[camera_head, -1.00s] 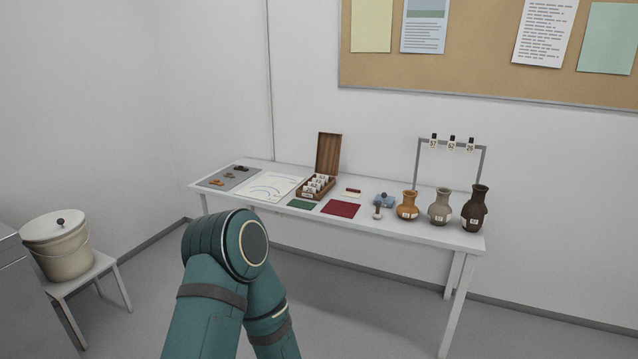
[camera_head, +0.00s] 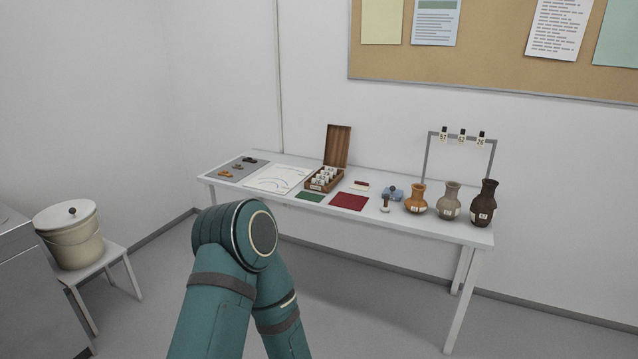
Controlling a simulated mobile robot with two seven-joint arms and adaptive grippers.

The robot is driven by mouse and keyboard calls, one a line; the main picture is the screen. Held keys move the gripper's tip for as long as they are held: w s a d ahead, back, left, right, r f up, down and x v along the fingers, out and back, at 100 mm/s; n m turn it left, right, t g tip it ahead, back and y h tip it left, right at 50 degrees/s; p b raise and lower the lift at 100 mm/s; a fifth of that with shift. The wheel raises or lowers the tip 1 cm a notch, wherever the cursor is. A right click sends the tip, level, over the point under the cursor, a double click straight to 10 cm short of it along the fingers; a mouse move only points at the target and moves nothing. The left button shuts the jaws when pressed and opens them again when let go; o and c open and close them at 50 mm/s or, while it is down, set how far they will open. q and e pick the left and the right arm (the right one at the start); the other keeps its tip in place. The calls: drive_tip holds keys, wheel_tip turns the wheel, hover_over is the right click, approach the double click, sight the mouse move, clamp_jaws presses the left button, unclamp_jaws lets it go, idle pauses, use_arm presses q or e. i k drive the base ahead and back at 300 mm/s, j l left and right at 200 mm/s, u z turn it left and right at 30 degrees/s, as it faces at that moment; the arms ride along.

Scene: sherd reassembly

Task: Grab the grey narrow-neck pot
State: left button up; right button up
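The grey narrow-neck pot (camera_head: 449,201) stands upright near the right end of the white table (camera_head: 400,231), with a pale label on its front. It is between an orange-brown pot (camera_head: 415,199) on its left and a dark brown pot (camera_head: 484,204) on its right. One of my teal arms shows at the bottom centre, in front of the table and well short of the pots. Neither gripper is in the frame.
A metal rack (camera_head: 459,137) with numbered tags stands behind the pots. A wooden box (camera_head: 326,178) with raised lid, a red mat (camera_head: 349,201) and a green mat (camera_head: 310,196) lie further left. A lidded bucket (camera_head: 72,240) sits on a stool at left. Floor before the table's right is clear.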

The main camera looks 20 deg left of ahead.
sight(448, 206)
drive_tip(key=i+l, duration=0.1)
drive_tip(key=i, duration=0.45)
drive_tip(key=i+l, duration=0.1)
drive_tip(key=i, duration=0.45)
drive_tip(key=i+l+u, duration=0.1)
drive_tip(key=i, duration=0.5)
